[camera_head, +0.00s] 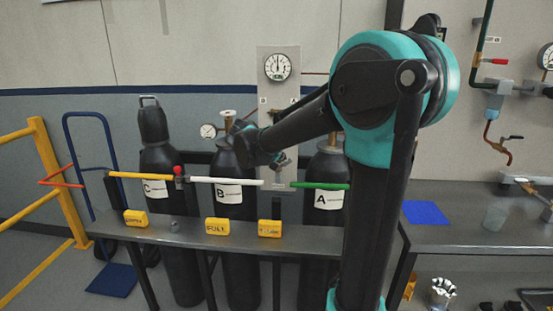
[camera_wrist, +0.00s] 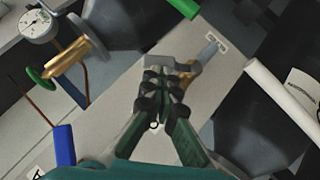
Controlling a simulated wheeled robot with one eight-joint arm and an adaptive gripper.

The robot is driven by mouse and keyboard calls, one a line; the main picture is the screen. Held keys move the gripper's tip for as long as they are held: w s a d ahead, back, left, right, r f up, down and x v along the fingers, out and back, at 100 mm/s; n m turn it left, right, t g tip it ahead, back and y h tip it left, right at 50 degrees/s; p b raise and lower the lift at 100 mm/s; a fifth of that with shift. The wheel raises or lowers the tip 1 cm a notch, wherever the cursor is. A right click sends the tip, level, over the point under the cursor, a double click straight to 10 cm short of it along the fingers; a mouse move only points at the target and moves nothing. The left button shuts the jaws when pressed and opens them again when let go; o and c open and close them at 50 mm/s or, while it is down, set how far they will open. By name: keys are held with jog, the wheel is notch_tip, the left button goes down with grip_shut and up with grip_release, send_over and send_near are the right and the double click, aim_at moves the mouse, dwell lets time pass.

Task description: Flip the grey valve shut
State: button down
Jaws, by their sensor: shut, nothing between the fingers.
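A valve with a brass body and a grey lever (camera_wrist: 209,52) shows in the wrist view, just beyond my fingertips and to the right. In the head view the same panel (camera_head: 278,95) stands behind the cylinders, and my arm hides much of the valve area.
Gas cylinders C (camera_head: 155,130), B (camera_head: 236,215) and A (camera_head: 323,165) stand behind a yellow-white-green rail (camera_head: 228,182). A gauge (camera_wrist: 38,25), brass regulator (camera_wrist: 68,63) and blue handle (camera_wrist: 64,145) lie left of my gripper. The bench (camera_head: 190,233) carries yellow signs (camera_head: 217,226).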

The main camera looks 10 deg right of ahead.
aim_at(289, 162)
jog(key=d+y, duration=0.1)
jog(key=d+f+m+y, duration=0.1)
jog(key=y, duration=0.1)
jog(key=m+y, duration=0.1)
jog(key=shift+s+d+f+t, duration=0.25)
jog(key=shift+s+d+t, duration=0.05)
jog(key=shift+s+d, duration=0.1)
jog(key=shift+f+y, duration=0.2)
jog(key=shift+y, duration=0.1)
jog(key=shift+d+f, duration=0.15)
jog(key=shift+d, duration=0.05)
